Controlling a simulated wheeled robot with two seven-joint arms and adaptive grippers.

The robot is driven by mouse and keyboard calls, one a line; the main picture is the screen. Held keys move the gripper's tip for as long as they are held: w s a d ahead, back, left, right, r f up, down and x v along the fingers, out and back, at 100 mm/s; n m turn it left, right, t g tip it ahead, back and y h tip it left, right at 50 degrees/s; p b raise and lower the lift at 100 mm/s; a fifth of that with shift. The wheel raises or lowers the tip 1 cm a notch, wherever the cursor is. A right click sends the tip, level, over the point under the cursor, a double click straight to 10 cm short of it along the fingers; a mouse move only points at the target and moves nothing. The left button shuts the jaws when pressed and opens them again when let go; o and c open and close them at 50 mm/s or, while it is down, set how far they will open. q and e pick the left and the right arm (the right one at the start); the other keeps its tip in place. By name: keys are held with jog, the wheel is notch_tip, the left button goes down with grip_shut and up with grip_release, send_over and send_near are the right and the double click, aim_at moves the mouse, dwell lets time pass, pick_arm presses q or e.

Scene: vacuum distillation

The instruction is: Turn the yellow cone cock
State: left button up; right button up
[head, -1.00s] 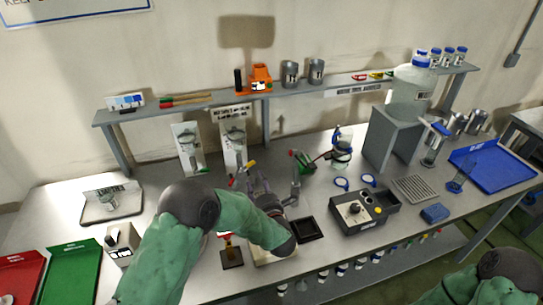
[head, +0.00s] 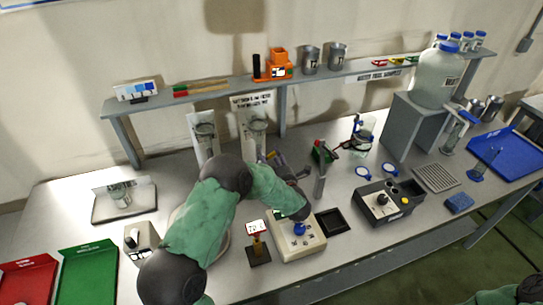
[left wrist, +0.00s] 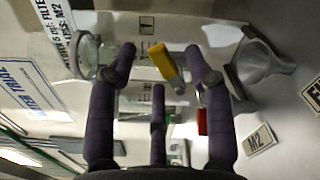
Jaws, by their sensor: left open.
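The yellow cone cock (left wrist: 162,61) shows in the left wrist view as a small yellow handle. It lies between the spread fingertips of my left gripper (left wrist: 160,58), with gaps visible on both sides in this view. In the head view the left gripper (head: 287,165) is at the glassware in mid-table, and a small yellow piece (head: 271,155) shows at its tip. My forearm hides much of the apparatus. My right gripper is out of view.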

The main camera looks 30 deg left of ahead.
pick_arm(q)
jog(key=shift+x, duration=1.15)
grip_shut()
jog(key=shift+f+b, duration=0.1)
jog(key=shift+b, duration=0.2)
jog(key=shift+w+d+f+m+b, duration=0.1)
jog(key=shift+f+m+b, duration=0.1)
jog(key=shift+m+b, duration=0.35)
jog(key=shift+w+d+f+m+b, duration=0.15)
jog(key=shift+m+b, duration=0.2)
jog(key=shift+m, duration=0.3)
jog(key=shift+w+f+m+b, duration=0.1)
jog(key=shift+f+m+b, duration=0.3)
jog(key=shift+m, duration=0.55)
jog(key=shift+f+m+b, duration=0.2)
jog(key=shift+m+b, duration=0.25)
jog(key=shift+m, duration=0.5)
jog(key=shift+d, duration=0.1)
